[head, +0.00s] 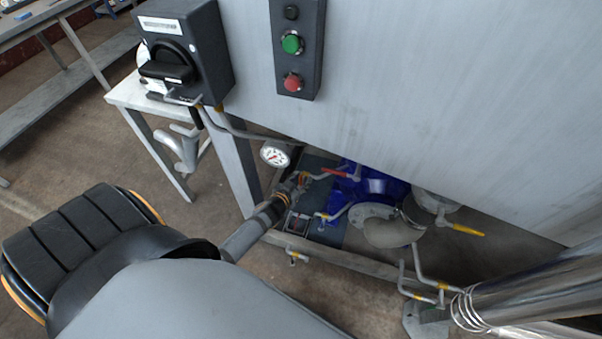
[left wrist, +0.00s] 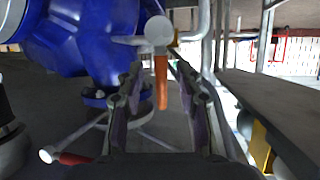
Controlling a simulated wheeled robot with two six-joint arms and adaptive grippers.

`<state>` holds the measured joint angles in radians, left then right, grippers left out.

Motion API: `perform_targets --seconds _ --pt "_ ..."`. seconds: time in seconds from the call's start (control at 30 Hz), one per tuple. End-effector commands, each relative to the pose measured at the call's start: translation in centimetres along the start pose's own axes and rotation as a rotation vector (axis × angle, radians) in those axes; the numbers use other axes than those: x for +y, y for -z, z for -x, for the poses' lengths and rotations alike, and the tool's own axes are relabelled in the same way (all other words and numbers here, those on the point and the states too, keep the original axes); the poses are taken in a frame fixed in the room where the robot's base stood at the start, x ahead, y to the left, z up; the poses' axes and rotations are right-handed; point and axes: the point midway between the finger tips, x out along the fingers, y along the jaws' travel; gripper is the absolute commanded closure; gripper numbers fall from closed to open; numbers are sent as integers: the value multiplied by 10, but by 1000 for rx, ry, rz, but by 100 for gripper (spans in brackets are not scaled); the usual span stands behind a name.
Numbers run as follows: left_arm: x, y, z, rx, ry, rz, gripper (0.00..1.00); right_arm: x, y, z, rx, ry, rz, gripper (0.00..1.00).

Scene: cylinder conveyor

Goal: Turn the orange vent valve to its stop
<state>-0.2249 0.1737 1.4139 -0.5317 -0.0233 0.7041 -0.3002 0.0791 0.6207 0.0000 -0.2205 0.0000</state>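In the left wrist view the orange vent valve handle (left wrist: 161,82) hangs down from a round grey hub (left wrist: 158,30) on a pipe. My left gripper (left wrist: 160,82) is open, one finger on each side of the handle in the picture. A gap shows between the handle and both fingers; I cannot tell how deep the handle sits between them. In the head view my left gripper (head: 298,184) reaches in low under the grey panel, beside the blue pump body (head: 376,188). The handle is mostly hidden there by the gripper. My right gripper is not in view.
A red lever (head: 340,173) and a yellow lever (head: 467,230) lie near the pump. A dial gauge (head: 275,155) is above my left gripper. The large grey panel (head: 420,110) overhangs the space. A grey beam (left wrist: 265,105) runs along the right in the wrist view.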

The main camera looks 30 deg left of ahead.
Motion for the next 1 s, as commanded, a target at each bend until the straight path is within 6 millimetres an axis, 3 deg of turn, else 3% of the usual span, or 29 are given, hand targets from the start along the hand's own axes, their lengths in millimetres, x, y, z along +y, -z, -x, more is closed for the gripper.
perform_targets --seconds 0.17,0.27,0.5,0.7,1.0 --pt "0 0 2 0 0 -1 64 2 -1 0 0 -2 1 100" --pt "0 -1 14 -2 0 -1 64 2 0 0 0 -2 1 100" --pt "0 -2 73 -3 -2 -4 64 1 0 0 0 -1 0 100" --pt "0 -1 108 -2 -1 -4 64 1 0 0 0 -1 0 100" --pt "0 0 120 1 -1 0 64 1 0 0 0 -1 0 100"
